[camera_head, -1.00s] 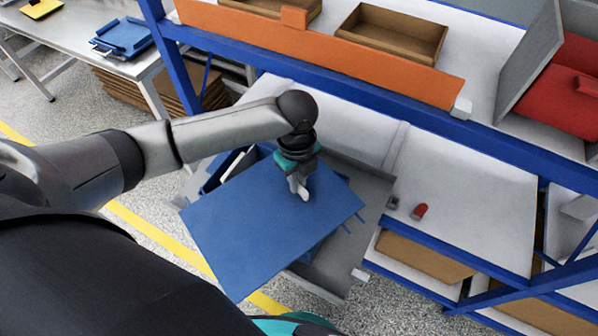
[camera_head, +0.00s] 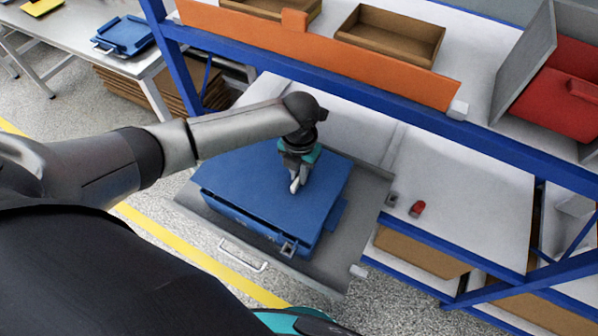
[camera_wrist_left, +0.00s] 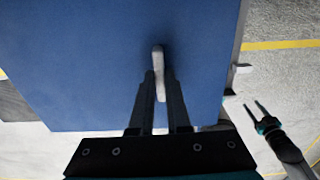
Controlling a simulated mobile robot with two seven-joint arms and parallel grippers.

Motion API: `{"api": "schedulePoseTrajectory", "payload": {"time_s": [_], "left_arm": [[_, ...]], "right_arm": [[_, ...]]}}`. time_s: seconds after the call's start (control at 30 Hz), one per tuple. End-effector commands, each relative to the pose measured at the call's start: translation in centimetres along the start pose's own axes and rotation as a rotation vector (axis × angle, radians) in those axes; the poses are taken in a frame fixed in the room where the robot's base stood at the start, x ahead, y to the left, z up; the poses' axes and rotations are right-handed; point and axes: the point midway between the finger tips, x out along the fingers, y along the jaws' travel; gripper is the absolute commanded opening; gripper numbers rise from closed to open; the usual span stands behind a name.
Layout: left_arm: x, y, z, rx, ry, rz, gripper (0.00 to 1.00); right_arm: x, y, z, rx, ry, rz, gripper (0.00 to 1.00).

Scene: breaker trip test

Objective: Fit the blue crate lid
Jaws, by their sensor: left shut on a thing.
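The blue crate lid (camera_head: 245,190) is a flat panel lying level over the blue crate (camera_head: 262,230), its edges roughly in line with the crate walls. I cannot tell whether it touches the rim all round. My left gripper (camera_head: 295,186) points down at the lid and is shut on its small pale handle. The wrist view shows the handle (camera_wrist_left: 159,72) between the fingers, with the lid (camera_wrist_left: 85,65) filling most of the picture. The crate's inside is hidden. My right gripper (camera_wrist_left: 251,103) shows in the wrist view, fingers apart and empty, away from the lid.
The crate stands on a grey pull-out shelf (camera_head: 350,215) with a front handle (camera_head: 243,256). A red part (camera_head: 417,208) lies to its right. A blue rack beam (camera_head: 390,105) and orange panel (camera_head: 380,70) stand above and behind. Open floor lies at the front left.

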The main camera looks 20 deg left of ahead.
Motion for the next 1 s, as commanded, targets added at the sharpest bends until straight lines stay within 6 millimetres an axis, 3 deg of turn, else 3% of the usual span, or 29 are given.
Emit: {"api": "schedulePoseTrajectory", "payload": {"time_s": [0.43, 1.0], "left_arm": [[-0.2, 0.0, 0.0, -0.002, 0.000, 0.001, 0.00], [3.8, -0.1, 0.0, -0.002, 0.000, 0.001, 0.00]], "right_arm": [[-0.6, 0.0, -0.1, 0.000, 0.000, 0.000, 0.50], [2.1, -0.1, 0.2, 0.000, 0.000, 0.000, 0.50]]}}
